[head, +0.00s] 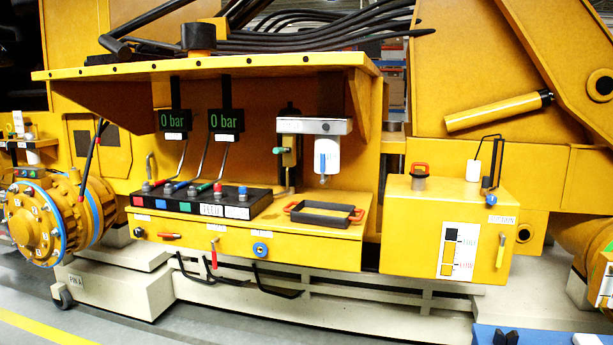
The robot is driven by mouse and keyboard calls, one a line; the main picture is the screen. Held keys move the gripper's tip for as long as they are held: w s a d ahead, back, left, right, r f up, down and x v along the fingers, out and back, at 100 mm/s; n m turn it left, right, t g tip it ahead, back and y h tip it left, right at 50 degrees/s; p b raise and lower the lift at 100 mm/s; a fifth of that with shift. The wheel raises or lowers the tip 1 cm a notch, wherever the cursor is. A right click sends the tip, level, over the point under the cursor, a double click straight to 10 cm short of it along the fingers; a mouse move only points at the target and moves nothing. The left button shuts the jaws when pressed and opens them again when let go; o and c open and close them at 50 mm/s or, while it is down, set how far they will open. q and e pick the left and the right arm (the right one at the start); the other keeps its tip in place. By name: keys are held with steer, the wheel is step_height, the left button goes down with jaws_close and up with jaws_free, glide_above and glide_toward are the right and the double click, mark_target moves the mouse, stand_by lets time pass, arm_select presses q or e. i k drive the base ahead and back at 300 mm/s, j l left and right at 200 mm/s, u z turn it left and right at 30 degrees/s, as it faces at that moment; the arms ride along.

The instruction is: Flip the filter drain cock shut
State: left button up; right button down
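A small blue lever (322,165), which looks like the drain cock's handle, stands about vertical at the front left of the bowl. A small outlet (323,181) shows below it. It is too small to tell whether the cock is open or shut. A black tray with red handles (325,213) sits on the ledge beneath the filter.
A green-handled valve (283,150) is close left of the filter. A black block with coloured couplings (205,198) and hoses is further left, below two "0 bar" displays (226,120). A yellow tank (448,215) stands right. The bay's roof (230,67) overhangs the filter.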

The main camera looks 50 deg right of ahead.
mark_target(323, 155)
steer(key=i+l+z, duration=0.2)
steer(key=i+z, duration=0.2)
steer(key=i, duration=0.2)
steer(key=i+z, duration=0.4)
steer(key=i, duration=0.25)
steer(key=i+l, duration=0.1)
steer(key=i, duration=0.1)
